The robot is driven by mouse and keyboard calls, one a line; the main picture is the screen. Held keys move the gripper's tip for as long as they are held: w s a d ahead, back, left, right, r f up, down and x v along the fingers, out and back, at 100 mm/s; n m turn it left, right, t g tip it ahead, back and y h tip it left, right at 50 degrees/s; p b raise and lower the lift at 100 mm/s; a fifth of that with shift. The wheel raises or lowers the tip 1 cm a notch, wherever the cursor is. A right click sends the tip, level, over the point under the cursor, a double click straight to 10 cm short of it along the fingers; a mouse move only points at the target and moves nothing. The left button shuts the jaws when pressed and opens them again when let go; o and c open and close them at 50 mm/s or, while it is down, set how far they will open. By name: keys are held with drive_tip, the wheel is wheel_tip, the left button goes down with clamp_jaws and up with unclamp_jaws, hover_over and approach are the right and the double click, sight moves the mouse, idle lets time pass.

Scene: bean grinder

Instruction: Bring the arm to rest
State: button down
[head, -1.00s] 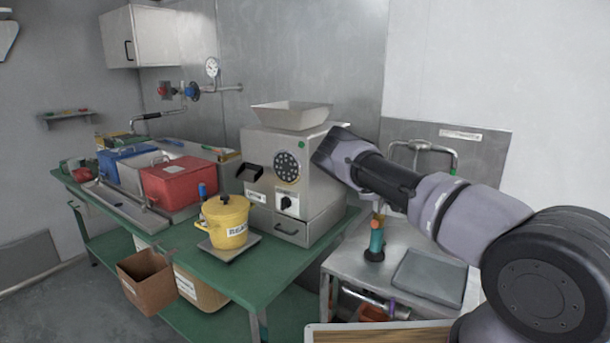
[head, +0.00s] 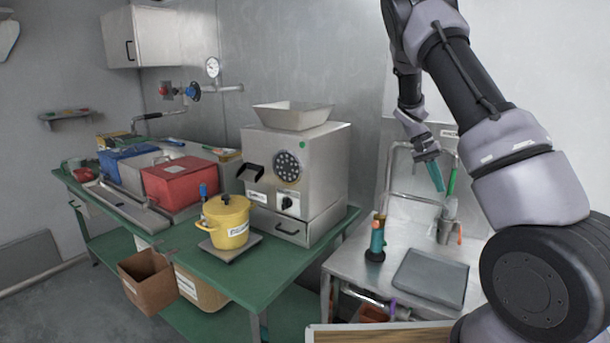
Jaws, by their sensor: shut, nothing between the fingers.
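My arm rises at the right of the head view and bends over at the top. My gripper (head: 438,187) hangs tilted down above the steel side table (head: 395,258), in front of the metal splashback. Its narrow teal end looks shut, with nothing seen held.
A lidded yellow pot (head: 228,225) stands on a flat plate on the green table (head: 290,262). Red box (head: 180,183) and blue box (head: 124,164) are at the left. A teal bottle-like tool (head: 376,240) and grey tray (head: 430,278) are on the side table.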

drive_tip(key=s+a+r+n+t+y, duration=0.1)
drive_tip(key=s+a+r+t+y, duration=0.4)
drive_tip(key=s+r, duration=0.6)
drive_tip(key=s+a+r+n+t+y, duration=0.1)
drive_tip(key=s+a+r+t+y, duration=0.1)
drive_tip(key=s+a+r, duration=0.8)
drive_tip(key=s+r+t, duration=0.3)
drive_tip(key=s, duration=0.4)
drive_tip(key=shift+s+a+r+n, duration=0.3)
drive_tip(key=shift+s+r, duration=0.05)
drive_tip(key=shift+r, duration=0.05)
